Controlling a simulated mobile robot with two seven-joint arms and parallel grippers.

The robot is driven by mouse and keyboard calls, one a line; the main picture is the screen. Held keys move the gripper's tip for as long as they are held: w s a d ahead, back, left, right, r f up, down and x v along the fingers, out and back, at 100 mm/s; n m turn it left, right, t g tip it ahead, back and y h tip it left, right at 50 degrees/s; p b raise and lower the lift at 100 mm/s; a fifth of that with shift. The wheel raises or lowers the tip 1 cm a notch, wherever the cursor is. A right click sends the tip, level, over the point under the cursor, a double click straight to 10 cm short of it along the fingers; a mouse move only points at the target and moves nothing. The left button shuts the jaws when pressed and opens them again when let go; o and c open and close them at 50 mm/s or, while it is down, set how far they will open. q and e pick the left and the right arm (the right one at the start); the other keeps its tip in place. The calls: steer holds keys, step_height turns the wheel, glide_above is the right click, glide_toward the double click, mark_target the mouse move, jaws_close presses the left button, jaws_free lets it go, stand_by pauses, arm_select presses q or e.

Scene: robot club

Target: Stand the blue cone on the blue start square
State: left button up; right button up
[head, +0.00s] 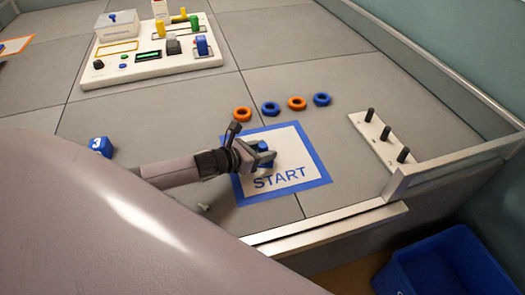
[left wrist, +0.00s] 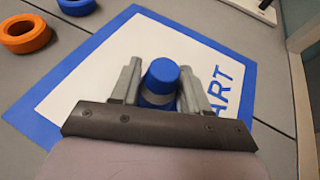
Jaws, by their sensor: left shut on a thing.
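The blue start square (head: 307,190) is a white sheet with a blue border and the word START, flat on the grey floor tiles. It also shows in the left wrist view (left wrist: 222,45). My left gripper (head: 262,156) is over the square, its fingers on both sides of the blue cone (head: 264,147). In the left wrist view the cone (left wrist: 161,75) has a blue top and a pale band, and sits between the two fingers. The cone looks upright; its base is hidden, so I cannot tell whether it touches the square. My right gripper is not in view.
Orange and blue rings (head: 270,109) lie in a row behind the square. A white peg board (head: 375,141) stands to the right, near the metal rail (head: 340,226). A blue block (head: 99,147) lies left. A white panel (head: 150,63) with several parts is at the back.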

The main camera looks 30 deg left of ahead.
arm_select(q)
steer(key=o, duration=1.1)
steer(key=shift+r, duration=0.1)
steer(key=shift+s+a, duration=0.1)
steer(key=shift+s, duration=0.3)
steer(key=p+v, duration=0.2)
steer(key=v, duration=0.9)
steer(key=shift+a+r, duration=0.1)
steer(key=shift+r, duration=0.05)
